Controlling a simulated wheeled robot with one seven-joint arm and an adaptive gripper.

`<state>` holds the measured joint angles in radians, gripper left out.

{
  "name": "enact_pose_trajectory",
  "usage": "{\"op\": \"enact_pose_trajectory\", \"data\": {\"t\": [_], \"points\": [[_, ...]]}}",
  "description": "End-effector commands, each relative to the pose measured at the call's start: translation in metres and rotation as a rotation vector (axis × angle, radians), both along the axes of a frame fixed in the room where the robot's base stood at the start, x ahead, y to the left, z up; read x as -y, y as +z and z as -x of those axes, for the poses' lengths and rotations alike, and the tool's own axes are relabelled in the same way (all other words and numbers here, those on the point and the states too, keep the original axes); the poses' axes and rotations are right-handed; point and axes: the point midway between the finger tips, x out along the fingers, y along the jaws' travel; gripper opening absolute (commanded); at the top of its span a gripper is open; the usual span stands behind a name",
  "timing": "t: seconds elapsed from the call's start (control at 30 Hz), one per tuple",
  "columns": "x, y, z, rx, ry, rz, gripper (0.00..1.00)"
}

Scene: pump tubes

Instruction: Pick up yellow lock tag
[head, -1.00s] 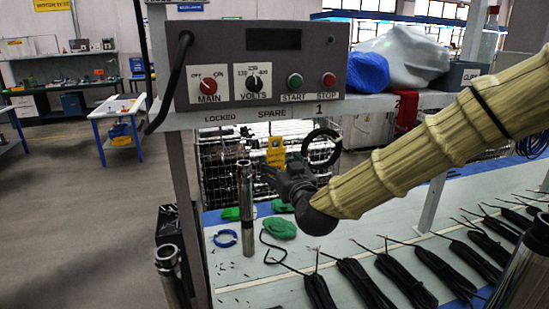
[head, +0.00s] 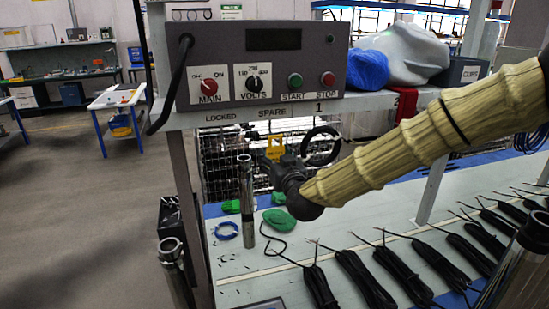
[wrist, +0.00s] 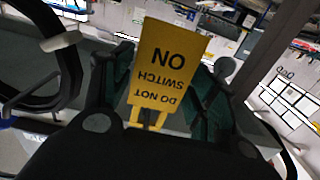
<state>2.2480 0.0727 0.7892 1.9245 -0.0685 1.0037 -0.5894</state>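The yellow lock tag (head: 275,147) is below the shelf under the control panel, by the SPARE label. In the wrist view the tag (wrist: 168,62) reads "DO NOT SWITCH ON" upside down, with two narrow yellow legs at its near end. My gripper (head: 281,163) is right at the tag in the head view. In the wrist view its dark green fingers (wrist: 168,70) stand apart on either side of the tag. They look open, and I see no clear grip on it. The finger contact is partly hidden behind the tag.
A metal tube (head: 246,195) stands close to the left of my gripper. Green pieces (head: 279,220), a blue ring (head: 226,230) and several black cable bundles (head: 355,277) lie on the table.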

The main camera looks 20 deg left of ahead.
Motion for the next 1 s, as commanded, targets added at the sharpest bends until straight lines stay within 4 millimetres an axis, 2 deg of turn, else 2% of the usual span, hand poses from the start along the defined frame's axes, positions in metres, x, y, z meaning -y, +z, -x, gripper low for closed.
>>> {"op": "enact_pose_trajectory", "data": {"t": [0.03, 0.13, 0.17, 0.53, 0.8, 1.0], "points": [[0.0, 0.0, 0.0, 0.0, 0.0, 0.0, 0.42], [0.0, 0.0, 0.0, 0.0, 0.0, 0.0, 0.24], [0.0, 0.0, 0.0, 0.0, 0.0, 0.0, 0.23], [0.0, 0.002, 0.0, 0.001, 0.0, 0.0, 0.23], [0.0, 0.015, 0.0, 0.003, 0.0, 0.001, 0.23], [0.02, 0.012, 0.029, 0.001, 0.001, 0.0, 0.23]]}}
